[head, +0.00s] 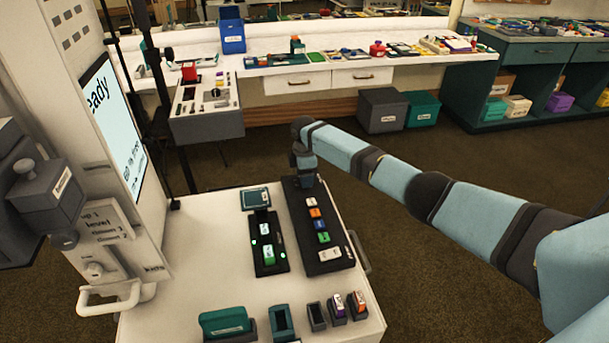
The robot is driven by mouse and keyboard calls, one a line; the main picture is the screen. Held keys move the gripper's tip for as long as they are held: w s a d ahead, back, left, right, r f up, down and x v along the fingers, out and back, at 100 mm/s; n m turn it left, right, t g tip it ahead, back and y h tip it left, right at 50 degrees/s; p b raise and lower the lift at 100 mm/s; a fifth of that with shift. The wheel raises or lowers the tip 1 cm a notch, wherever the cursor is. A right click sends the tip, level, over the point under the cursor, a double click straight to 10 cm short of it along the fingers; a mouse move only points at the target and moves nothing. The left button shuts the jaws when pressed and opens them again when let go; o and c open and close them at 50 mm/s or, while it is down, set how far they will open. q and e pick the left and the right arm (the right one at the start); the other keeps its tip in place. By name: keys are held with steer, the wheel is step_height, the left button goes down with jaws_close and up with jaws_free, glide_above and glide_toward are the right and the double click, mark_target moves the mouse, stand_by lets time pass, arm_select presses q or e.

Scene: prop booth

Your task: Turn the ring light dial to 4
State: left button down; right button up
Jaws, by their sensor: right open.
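I cannot pick out the ring light dial for certain, and no number 4 is readable. A small pale knob (95,270) sits on the upright panel at the left, below small lettering. A grey control box (207,108) with small dark controls stands in the back left, too small to read. My right arm comes in from the right. My right gripper (305,178) points down over the far end of a black tray (333,267); it is open, and its fingertips are mostly hidden. My left gripper is not in view.
The white cart top (170,300) holds the tray of coloured blocks, a black device (268,270), and a teal stamp (224,321) in front. A white panel with a screen (113,130) stands at the left. Dark poles rise behind. Carpet lies clear behind the cart.

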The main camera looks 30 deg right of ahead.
steer(key=c, duration=0.9)
